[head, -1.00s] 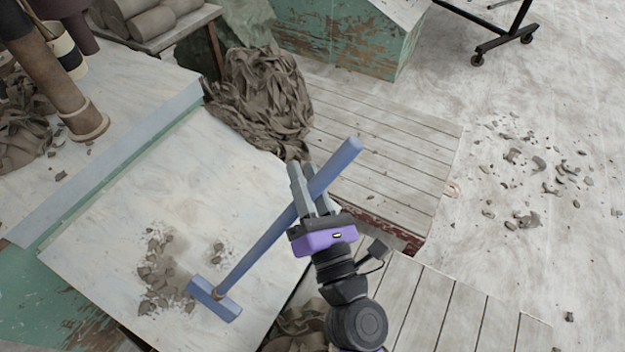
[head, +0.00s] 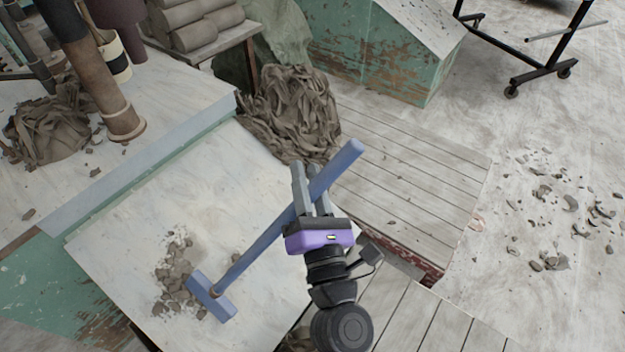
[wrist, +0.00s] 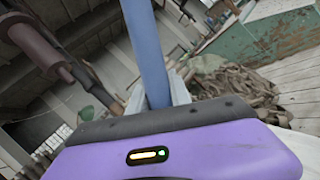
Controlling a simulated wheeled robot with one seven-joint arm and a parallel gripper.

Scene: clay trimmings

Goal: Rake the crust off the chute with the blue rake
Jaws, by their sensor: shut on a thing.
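My gripper (head: 311,196) is shut on the handle of the blue rake (head: 262,243), near its upper end. The rake slants down to the left. Its head (head: 212,297) is at the pale chute (head: 130,235), beside the right edge of the crust; I cannot tell whether it touches the surface. The crust (head: 175,275) is a patch of grey-brown broken bits on the lower part of the chute. In the wrist view the blue handle (wrist: 147,50) rises between the fingers, and the rake head is out of sight.
A heap of clay strips (head: 290,115) lies at the chute's upper right. Brown pipes (head: 105,85) stand at the upper left. A slatted wooden platform (head: 420,170) is right of my gripper. Crumbs (head: 565,210) are scattered over the floor at right.

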